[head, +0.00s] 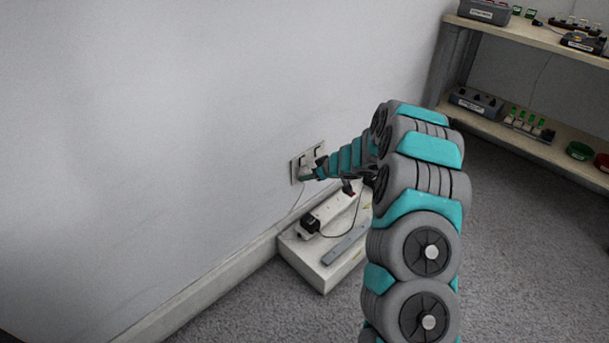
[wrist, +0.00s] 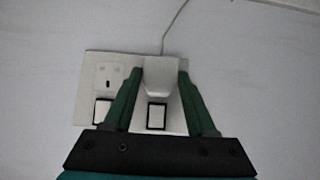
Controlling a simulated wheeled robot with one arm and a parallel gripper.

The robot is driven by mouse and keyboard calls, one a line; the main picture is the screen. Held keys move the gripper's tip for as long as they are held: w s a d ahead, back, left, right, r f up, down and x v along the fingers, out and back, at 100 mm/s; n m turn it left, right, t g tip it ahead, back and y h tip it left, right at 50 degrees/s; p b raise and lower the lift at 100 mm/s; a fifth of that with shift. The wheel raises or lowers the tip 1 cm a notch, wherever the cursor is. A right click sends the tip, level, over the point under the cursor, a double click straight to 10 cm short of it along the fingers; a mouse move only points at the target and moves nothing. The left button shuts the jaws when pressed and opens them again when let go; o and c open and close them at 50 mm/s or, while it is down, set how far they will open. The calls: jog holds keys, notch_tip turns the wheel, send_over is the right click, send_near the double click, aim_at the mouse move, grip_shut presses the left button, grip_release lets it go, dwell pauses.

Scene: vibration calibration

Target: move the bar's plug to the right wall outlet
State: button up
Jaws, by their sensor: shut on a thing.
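A white double wall outlet (head: 294,168) is on the wall, left of my arm in the head view. The wrist view shows its plate (wrist: 88,75) upside down, with an empty socket (wrist: 105,78) on its left, the right-hand outlet in the head view. My gripper (head: 314,173) is shut on a white plug (wrist: 159,76), its two green fingers on either side. The plug is at the other socket, the left one in the head view. Whether its pins are in is hidden. Its cord (wrist: 172,30) hangs down toward the white power bar (head: 330,206).
The bar lies on a white block (head: 318,274) on the floor below the outlet, with a black plug (head: 309,222) in it and a flat grey piece (head: 345,243) beside it. Shelves (head: 530,139) with equipment stand at right. Carpet around the block is clear.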

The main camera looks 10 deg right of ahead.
jog(key=shift+s+d+p, duration=0.55)
jog(key=shift+p, duration=0.25)
jog(key=shift+c, duration=0.4)
dwell(0.5)
jog(key=shift+s+d, duration=0.5)
jog(key=shift+s, duration=0.25)
jog(key=shift+s+d, duration=0.5)
jog(key=shift+s, duration=0.2)
jog(key=shift+r, duration=0.1)
jog(key=w+d+p, duration=0.4)
jog(key=w+p, duration=0.1)
jog(key=w, duration=0.1)
jog(key=shift+w+p, duration=0.15)
jog(key=shift+p, duration=0.25)
dwell(0.3)
jog(key=shift+w+a, duration=0.45)
jog(key=shift+w, duration=0.3)
dwell(2.7)
